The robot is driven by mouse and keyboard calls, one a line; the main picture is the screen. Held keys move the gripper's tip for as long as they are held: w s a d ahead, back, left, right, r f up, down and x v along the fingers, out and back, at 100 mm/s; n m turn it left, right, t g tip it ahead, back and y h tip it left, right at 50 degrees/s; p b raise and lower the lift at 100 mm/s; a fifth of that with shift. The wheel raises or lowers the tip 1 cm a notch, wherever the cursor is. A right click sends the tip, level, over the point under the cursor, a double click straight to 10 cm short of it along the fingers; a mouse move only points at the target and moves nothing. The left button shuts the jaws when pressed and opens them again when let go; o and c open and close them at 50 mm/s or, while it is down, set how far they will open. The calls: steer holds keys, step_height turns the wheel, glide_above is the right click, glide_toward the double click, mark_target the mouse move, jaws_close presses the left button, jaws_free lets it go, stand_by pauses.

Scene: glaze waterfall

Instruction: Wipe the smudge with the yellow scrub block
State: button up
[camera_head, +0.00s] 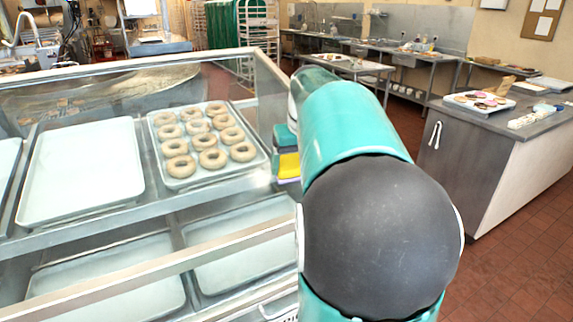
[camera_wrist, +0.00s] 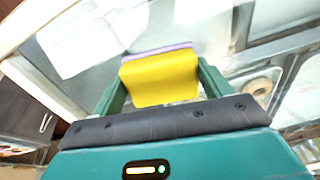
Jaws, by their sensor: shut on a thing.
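The yellow scrub block (camera_wrist: 160,77) is between the fingers of my gripper (camera_wrist: 158,82) in the wrist view, with a thin purple layer along its far edge. My gripper is shut on it. In the head view the yellow block (camera_head: 288,166) shows beside the right end of the glass-fronted case, partly hidden behind my teal arm. My gripper (camera_head: 287,155) is mostly hidden there too. I cannot make out the smudge in either view, and I cannot tell whether the block touches a surface.
The case holds a tray of doughnuts (camera_head: 207,143) and an empty tray (camera_head: 83,172), with more trays below. Its glass and metal frame stand close to my gripper. A counter (camera_head: 497,118) with a plate of doughnuts stands at right. Tiled floor between is clear.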

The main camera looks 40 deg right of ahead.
steer(key=shift+d+f, duration=0.1)
steer(key=shift+d, duration=0.1)
